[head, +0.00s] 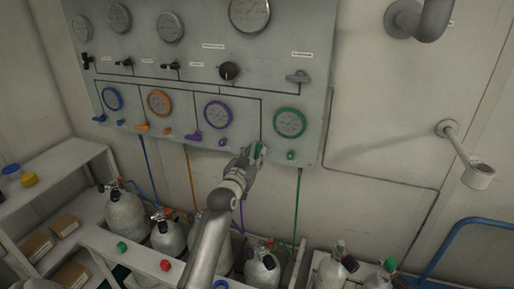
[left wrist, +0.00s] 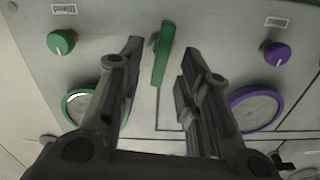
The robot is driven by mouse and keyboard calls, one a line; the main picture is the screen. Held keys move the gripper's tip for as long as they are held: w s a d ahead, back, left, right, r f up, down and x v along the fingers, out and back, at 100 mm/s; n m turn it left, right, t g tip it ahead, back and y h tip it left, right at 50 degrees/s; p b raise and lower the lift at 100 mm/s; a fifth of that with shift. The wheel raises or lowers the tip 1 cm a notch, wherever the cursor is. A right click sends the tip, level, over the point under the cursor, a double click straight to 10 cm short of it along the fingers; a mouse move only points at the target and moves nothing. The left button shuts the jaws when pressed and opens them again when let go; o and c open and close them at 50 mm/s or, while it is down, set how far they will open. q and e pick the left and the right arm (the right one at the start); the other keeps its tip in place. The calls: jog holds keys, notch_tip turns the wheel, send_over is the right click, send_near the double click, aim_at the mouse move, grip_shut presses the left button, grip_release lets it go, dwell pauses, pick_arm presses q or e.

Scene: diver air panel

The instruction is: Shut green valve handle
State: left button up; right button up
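The green valve handle (head: 259,151) is on the lower part of the grey panel, below and left of the green-rimmed gauge (head: 290,122). In the left wrist view the handle (left wrist: 163,53) is a long green lever, roughly in line with the black line drawn on the panel. My left gripper (head: 252,156) is at the handle and partly hides it in the head view. In the left wrist view its two fingers (left wrist: 161,58) are apart, one on each side of the lever, with a visible gap on both sides. My right gripper is not in view.
A green knob (left wrist: 61,42) and a purple knob (left wrist: 275,53) flank the handle. A purple handle (head: 194,137) and an orange one (head: 143,127) sit further left. Gas cylinders (head: 262,269) stand below the panel. A pipe bracket (head: 465,158) juts from the right wall.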

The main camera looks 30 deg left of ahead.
aim_at(256, 150)
pick_arm(q)
jog(key=shift+x, duration=1.6)
grip_shut()
